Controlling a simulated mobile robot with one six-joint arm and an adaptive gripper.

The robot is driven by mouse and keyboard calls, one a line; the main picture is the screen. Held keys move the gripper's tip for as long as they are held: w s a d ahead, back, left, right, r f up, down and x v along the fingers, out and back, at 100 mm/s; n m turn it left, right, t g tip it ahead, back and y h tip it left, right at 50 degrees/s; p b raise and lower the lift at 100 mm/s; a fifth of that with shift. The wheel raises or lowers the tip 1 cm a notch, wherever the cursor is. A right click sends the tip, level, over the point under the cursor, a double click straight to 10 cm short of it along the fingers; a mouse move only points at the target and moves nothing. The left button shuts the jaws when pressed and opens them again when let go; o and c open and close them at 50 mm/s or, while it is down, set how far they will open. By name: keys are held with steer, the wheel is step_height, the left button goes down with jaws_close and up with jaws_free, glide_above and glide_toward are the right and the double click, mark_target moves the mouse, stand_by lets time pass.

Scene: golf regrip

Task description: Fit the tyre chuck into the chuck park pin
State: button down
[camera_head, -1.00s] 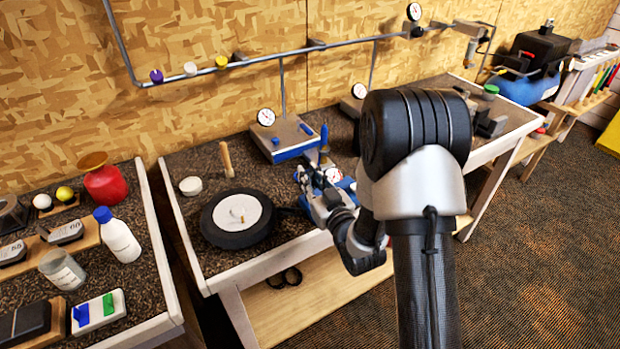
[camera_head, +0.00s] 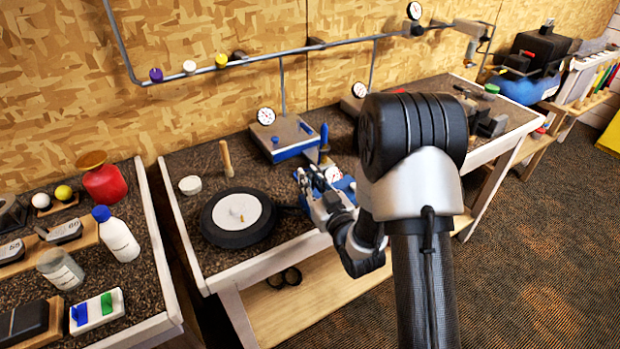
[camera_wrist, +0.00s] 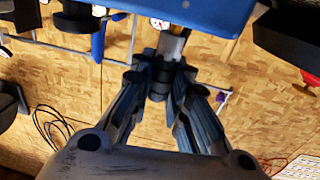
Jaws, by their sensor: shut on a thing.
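My gripper (camera_head: 314,180) is low over the front of the bench, just right of the wheel. In the wrist view my gripper (camera_wrist: 164,76) is shut on a dark, narrow cylinder with a silver end, which looks like the tyre chuck (camera_wrist: 174,45). Its silver end points at the edge of a blue block (camera_wrist: 200,12); I cannot tell whether they touch. In the head view the chuck is mostly hidden by the fingers. I cannot pick out the park pin with certainty.
The wheel (camera_head: 238,240) lies flat on the bench (camera_head: 190,225) left of my gripper. A blue-based gauge stand (camera_head: 280,140) is behind. A wooden peg (camera_head: 226,158) and white pot (camera_head: 190,186) stand at the left. A pipe (camera_head: 270,55) runs along the wall.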

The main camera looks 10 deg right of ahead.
steer(key=shift+f, duration=0.65)
steer(key=c, duration=1.5)
jaws_free()
steer(key=shift+o, duration=0.2)
steer(key=v, duration=0.7)
steer(key=shift+s, duration=0.3)
